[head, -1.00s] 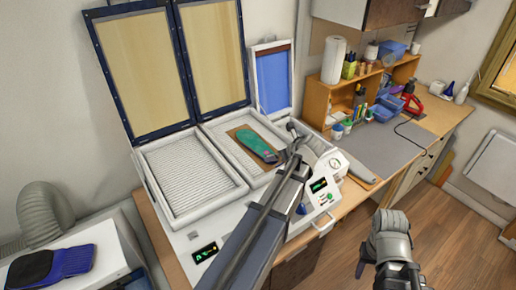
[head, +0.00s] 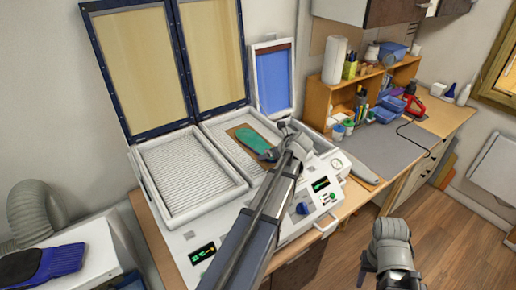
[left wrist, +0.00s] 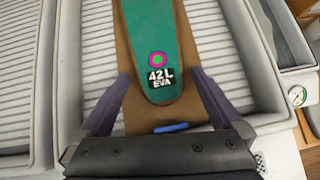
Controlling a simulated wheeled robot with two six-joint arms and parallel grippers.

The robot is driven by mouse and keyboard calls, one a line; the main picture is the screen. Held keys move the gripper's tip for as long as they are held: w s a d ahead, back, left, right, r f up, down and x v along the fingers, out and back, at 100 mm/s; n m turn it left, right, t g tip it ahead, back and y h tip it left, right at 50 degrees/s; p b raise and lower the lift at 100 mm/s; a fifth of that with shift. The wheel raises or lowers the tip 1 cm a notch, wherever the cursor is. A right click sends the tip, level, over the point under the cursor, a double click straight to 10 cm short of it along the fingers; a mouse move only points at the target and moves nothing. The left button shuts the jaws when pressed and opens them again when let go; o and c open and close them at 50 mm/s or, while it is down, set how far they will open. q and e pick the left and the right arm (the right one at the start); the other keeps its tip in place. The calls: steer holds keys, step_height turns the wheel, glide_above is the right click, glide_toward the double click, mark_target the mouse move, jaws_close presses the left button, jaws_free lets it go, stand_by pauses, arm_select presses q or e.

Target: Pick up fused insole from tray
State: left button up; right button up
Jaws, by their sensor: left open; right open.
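The green fused insole (head: 262,140) lies on a brown board (head: 240,132) in the right-hand tray (head: 222,146) of the press. In the head view my left gripper (head: 277,143) covers that end. My right gripper (head: 388,262) is open and away from the press, over the floor.
The left tray (head: 190,175) is empty, and both wood-faced lids (head: 145,70) stand open. A blue-faced panel (head: 274,82) stands behind. A shelf with bottles and bins (head: 350,105) and a grey mat (head: 385,150) lie to the right. A blue item (head: 45,262) lies at left.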

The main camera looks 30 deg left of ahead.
arm_select(q)
steer(key=c, duration=1.2)
steer(key=shift+r, duration=0.15)
steer(key=shift+c, duration=0.2)
arm_select(e)
steer(key=shift+r, duration=0.15)
